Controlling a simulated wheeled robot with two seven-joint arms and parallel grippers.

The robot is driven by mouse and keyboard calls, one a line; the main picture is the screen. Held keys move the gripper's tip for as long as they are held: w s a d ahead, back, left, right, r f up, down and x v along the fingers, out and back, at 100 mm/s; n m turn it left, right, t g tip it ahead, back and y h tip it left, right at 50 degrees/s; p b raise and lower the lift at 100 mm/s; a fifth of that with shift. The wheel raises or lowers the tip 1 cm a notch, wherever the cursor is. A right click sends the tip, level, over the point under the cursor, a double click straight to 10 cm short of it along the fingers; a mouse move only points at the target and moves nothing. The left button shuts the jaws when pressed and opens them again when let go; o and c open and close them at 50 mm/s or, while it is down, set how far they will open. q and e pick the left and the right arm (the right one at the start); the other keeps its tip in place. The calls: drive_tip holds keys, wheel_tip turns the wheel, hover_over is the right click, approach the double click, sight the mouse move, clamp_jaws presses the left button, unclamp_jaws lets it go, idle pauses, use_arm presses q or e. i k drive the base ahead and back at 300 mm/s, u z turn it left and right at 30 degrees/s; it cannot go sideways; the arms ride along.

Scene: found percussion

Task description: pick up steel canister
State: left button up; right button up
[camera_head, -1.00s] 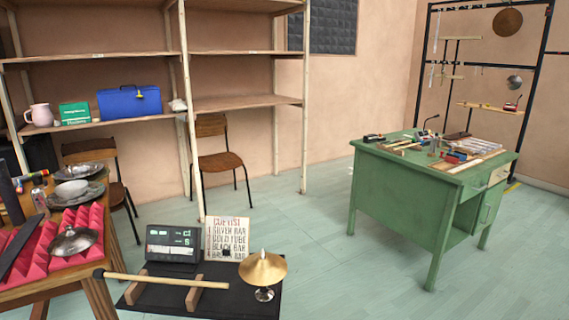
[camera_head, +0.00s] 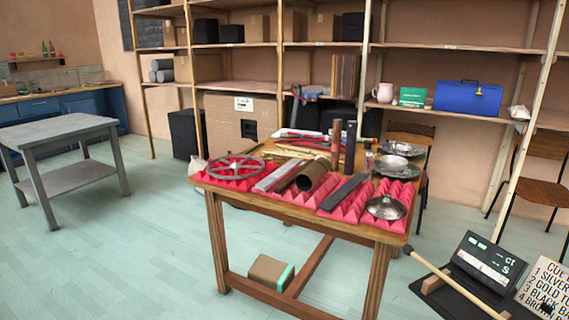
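No object is clearly recognisable as a steel canister. Neither of my grippers is in view.
The wooden table (camera_head: 370,231) also holds a spoked wheel (camera_head: 236,168), metal bars, bowls and a domed lid (camera_head: 386,207). A grey table (camera_head: 57,130) stands left. Shelving (camera_head: 408,46) lines the back wall. A mallet (camera_head: 455,284) lies low right. Floor between the tables is clear.

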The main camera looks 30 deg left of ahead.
sight(369, 155)
drive_tip(key=z, duration=2.2)
drive_tip(key=i, duration=2.8)
drive_tip(key=u, duration=2.85)
drive_tip(key=i, duration=3.8)
drive_tip(key=u, duration=0.4)
